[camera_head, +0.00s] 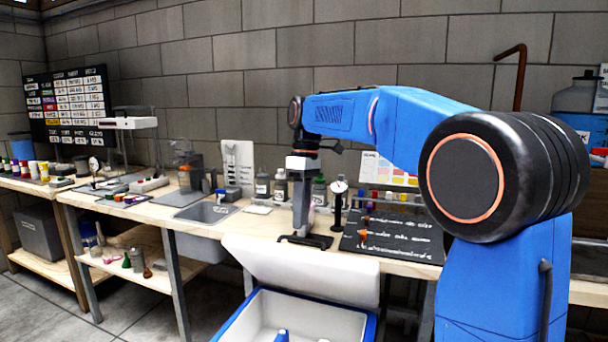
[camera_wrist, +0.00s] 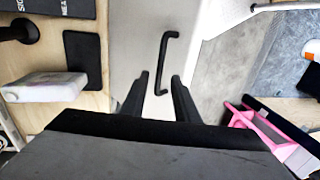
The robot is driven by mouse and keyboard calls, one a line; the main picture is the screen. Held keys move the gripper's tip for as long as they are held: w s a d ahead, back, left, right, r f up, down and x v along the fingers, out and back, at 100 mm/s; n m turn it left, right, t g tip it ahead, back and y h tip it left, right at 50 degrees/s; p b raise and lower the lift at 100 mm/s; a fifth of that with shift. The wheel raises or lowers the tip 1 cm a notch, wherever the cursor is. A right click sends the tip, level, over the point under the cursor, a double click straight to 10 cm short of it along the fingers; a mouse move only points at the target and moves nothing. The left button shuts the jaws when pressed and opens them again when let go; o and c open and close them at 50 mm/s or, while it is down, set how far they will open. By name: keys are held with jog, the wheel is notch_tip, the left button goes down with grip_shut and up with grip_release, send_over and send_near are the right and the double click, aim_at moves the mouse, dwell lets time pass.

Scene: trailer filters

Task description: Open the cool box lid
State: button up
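The cool box (camera_head: 369,330) stands below the bench front in the head view, blue outside and white inside. Its white lid (camera_head: 325,268) is raised and tilted up at the bench side, and the inside shows. In the wrist view the lid (camera_wrist: 130,35) is a pale panel with a black bar handle (camera_wrist: 164,62). My gripper (camera_wrist: 159,82) has its two dark fingers apart, with the handle's lower end in the gap between them. I cannot tell whether they touch it. In the head view my gripper hangs above the bench edge behind the lid.
A blue object (camera_head: 282,335) lies inside the box. A pink item (camera_wrist: 265,132) shows at right in the wrist view.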

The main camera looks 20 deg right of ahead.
jog(key=v, duration=1.4)
jog(key=shift+r, duration=0.15)
